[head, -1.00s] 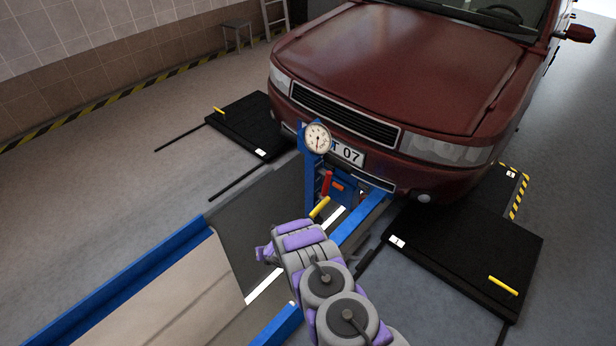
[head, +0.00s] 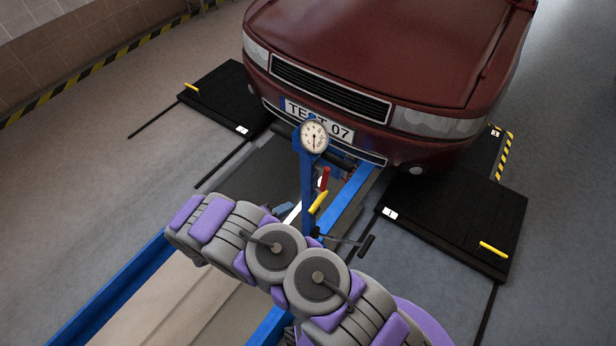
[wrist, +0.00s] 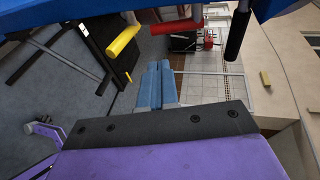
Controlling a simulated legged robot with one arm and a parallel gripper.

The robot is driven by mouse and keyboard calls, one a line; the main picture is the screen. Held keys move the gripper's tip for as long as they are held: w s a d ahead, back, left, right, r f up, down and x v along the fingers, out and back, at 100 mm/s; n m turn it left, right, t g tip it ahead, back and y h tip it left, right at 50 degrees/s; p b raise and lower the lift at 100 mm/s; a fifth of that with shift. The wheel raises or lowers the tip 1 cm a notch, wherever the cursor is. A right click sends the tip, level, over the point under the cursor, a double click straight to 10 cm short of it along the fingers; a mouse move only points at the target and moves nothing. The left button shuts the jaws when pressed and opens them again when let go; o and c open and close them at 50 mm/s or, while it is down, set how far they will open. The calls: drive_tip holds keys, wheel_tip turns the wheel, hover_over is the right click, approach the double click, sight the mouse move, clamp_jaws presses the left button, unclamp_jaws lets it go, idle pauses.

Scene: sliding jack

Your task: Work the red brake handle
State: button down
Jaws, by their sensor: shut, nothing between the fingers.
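In the wrist view a red handle (wrist: 177,25) lies near the top, beyond my fingertips. A yellow handle (head: 318,202) is just below the red one; it also shows in the wrist view (wrist: 122,40), left of the red. My gripper (wrist: 157,68) has its two blue fingers together and empty, apart from the handles in the picture. In the head view its blue fingers (head: 286,209) show partly behind my arm, left of the yellow handle.
A dark red car (head: 380,60) stands behind the jack. Blue rails (head: 110,290) edge the pit. Black plates (head: 455,235) with yellow handles lie on both sides. In the wrist view a black-gripped bar (wrist: 238,35) hangs right of the red handle.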

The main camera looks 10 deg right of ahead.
drive_tip(key=x, duration=0.4)
drive_tip(key=r+b+x, duration=0.1)
drive_tip(key=x, duration=0.4)
drive_tip(key=w+b+x, duration=0.1)
drive_tip(key=x, duration=0.3)
drive_tip(key=shift+w+d+r, duration=0.1)
drive_tip(key=shift+d+r, duration=0.15)
drive_tip(key=shift+r, duration=0.05)
